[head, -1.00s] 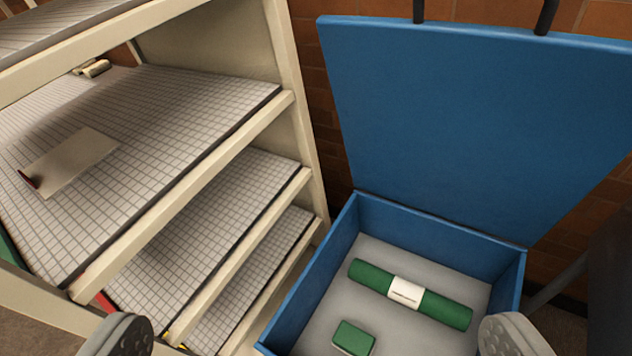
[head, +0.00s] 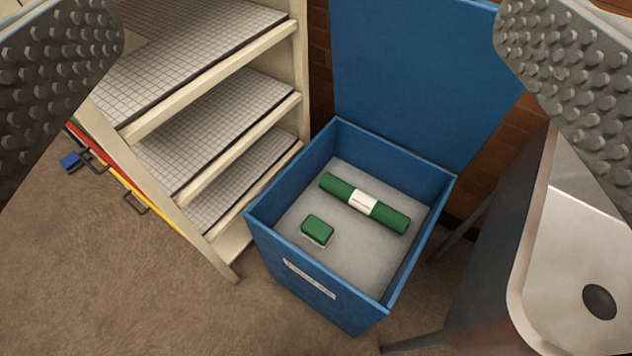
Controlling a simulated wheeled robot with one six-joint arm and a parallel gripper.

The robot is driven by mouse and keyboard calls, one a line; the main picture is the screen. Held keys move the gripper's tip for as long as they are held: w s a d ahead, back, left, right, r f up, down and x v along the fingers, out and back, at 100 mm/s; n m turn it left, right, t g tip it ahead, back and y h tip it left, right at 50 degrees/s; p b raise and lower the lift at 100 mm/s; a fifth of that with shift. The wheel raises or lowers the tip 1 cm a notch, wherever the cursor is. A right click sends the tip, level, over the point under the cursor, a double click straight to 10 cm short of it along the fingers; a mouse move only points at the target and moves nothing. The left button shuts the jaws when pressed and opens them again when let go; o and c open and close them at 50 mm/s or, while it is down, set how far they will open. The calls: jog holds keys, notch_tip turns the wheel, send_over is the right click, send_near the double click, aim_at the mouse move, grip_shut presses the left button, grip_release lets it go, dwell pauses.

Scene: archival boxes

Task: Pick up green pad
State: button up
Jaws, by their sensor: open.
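A small green pad (head: 317,230) with a pale underside lies on the grey floor of an open blue box (head: 311,288). It is near the front left of the box. A green roll (head: 386,212) with a white label band lies behind it and to the right, apart from it. My gripper (head: 310,75) is open and empty, its two studded fingers wide apart at the upper left and upper right of the head view. It is above the box, well away from the pad. Nothing hides the pad.
The box's blue lid (head: 410,80) stands open at the back against a brick wall. A cream shelf unit (head: 222,255) with gridded shelves stands at the left. A metal stand (head: 560,280) rises at the right. Brown carpet (head: 130,290) is clear at the front left.

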jog(key=w+f+m+g, duration=0.2)
jog(key=w+f+g, duration=0.2)
jog(key=w+f, duration=0.6)
jog(key=m+g, duration=0.5)
jog(key=g, duration=0.8)
send_over(317, 227)
notch_tip(317, 227, down, 39)
jog(key=f, duration=1.3)
jog(key=shift+s+f, duration=0.15)
jog(key=shift+s, duration=0.05)
jog(key=shift+w+f, duration=0.2)
jog(key=shift+f, duration=2.4)
jog(key=c, duration=1)
jog(key=shift+r, duration=0.1)
notch_tip(317, 227, up, 10)
jog(key=shift+f, duration=0.1)
